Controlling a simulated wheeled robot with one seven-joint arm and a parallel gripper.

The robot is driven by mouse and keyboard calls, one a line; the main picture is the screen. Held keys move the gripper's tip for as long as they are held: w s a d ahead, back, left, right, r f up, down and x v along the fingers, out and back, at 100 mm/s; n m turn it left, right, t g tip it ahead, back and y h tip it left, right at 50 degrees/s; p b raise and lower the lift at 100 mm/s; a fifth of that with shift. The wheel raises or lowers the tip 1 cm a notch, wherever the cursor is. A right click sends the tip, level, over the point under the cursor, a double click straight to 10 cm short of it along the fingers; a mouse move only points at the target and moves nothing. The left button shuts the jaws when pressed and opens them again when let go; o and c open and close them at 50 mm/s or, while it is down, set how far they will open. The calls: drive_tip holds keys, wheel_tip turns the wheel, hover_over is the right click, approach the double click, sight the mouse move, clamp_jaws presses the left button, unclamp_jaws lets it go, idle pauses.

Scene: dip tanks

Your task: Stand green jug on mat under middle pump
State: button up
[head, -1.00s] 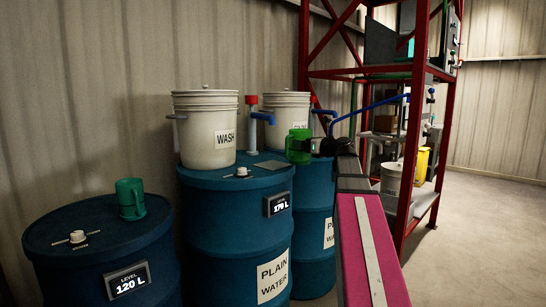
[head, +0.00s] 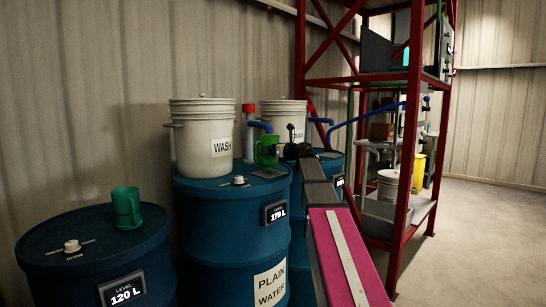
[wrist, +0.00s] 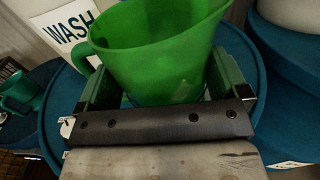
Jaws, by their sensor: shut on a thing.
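A translucent green jug (head: 267,150) is upright in my gripper (head: 285,151). In the head view it appears just below the blue spout of the middle pump (head: 249,125), over the dark mat (head: 269,173) on the middle blue drum. A small gap seems to show between jug and mat, but I cannot tell for sure whether they touch. In the wrist view the jug (wrist: 160,60) fills the space between the fingers of my gripper (wrist: 165,88), its handle to the left. The jug hides the mat there.
A darker green jug (head: 126,206) stands on the left drum (head: 50,250). A white WASH bucket (head: 203,140) stands on the middle drum (head: 225,215), left of the pump. Another white bucket (head: 283,112) is behind. A red rack (head: 412,150) rises at right; open floor lies beyond.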

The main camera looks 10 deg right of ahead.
drive_tip(key=shift+f, duration=1.45)
drive_tip(key=shift+f, duration=0.1)
drive_tip(key=o, duration=0.9)
drive_tip(key=shift+s+d, duration=0.1)
drive_tip(key=shift+s, duration=0.1)
drive_tip(key=v, duration=1.1)
drive_tip(key=shift+s+d, duration=0.2)
drive_tip(key=shift+s, duration=0.1)
